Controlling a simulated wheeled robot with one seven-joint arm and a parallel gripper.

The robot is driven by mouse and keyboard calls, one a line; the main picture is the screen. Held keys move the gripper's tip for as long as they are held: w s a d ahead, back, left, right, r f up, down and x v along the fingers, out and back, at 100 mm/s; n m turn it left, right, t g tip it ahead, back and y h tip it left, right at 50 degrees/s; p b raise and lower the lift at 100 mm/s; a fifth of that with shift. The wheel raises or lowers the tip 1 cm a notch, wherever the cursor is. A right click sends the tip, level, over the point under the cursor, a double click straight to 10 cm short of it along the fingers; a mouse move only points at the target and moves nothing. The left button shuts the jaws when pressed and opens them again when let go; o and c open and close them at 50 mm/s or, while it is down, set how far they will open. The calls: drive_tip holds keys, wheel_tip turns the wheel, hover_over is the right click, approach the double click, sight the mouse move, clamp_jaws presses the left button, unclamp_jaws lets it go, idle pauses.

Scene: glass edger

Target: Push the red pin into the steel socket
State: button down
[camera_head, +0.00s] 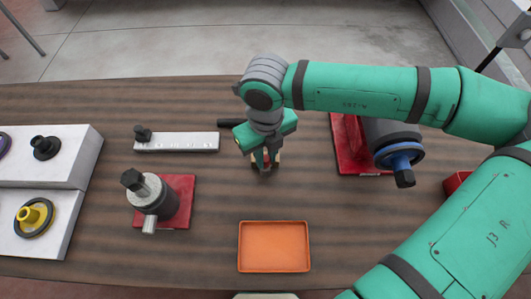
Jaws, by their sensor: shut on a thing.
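My gripper (264,162) points down over the middle of the wooden table, between the white bar and the right-hand red base. Its fingers are shut on a small red thing, which appears to be the red pin (265,156). The fingers hide most of it, and I cannot tell whether its lower end touches anything. I cannot make out the steel socket for certain; it may be hidden below my gripper.
An orange tray (274,247) lies in front of my gripper. A grey cylinder (158,201) with a black top stands on a red base at left. A white bar (178,143) lies behind it. A blue-ringed grey motor (390,139) sits at right. White stepped blocks (80,150) stand far left.

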drive_tip(key=shift+f, duration=0.8)
drive_tip(key=c, duration=1.5)
unclamp_jaws()
drive_tip(key=shift+w, duration=0.1)
drive_tip(key=shift+c, duration=0.2)
wheel_tip(320, 180, up, 11)
drive_tip(key=shift+f, duration=0.1)
